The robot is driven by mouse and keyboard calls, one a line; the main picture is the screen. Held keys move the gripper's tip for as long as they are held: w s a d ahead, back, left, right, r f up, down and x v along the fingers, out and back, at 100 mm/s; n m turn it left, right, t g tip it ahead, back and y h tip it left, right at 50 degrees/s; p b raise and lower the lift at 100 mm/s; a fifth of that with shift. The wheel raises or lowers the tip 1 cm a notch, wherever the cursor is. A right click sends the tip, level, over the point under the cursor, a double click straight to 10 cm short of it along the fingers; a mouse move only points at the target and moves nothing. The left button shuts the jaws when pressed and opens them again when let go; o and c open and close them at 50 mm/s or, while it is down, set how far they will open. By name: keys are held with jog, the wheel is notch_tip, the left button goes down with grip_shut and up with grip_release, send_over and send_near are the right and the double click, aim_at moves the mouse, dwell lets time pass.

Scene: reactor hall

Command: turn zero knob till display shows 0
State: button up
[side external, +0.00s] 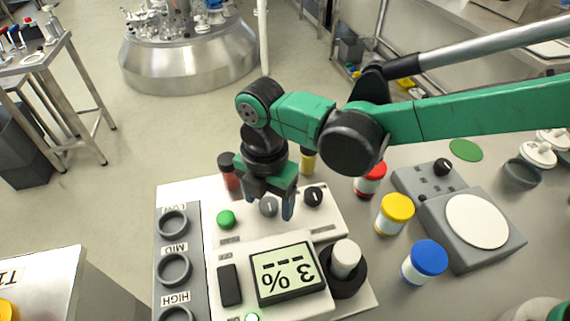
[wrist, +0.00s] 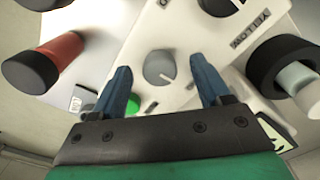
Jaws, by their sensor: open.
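A grey round knob (side external: 268,207) with a white pointer line sits on the white panel, between the green button and a black knob (side external: 314,196). In the wrist view the grey knob (wrist: 160,68) lies between the two blue fingertips of my gripper (wrist: 161,74), with gaps on both sides. My gripper (side external: 268,199) is open, pointing down over this knob. I cannot read a label that names the zero knob. The display (side external: 287,272) appears upside down in the side view and shows dashes, a digit like 3 and a percent sign.
A green button (side external: 226,219) and a red-bodied cylinder (side external: 229,172) stand left of the knob. A white post in a black ring (side external: 345,262) stands by the display. Jars with red, yellow (side external: 396,209) and blue lids (side external: 426,259) stand to the right.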

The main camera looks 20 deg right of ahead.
grip_shut()
jog(key=shift+m, duration=2.8)
grip_release()
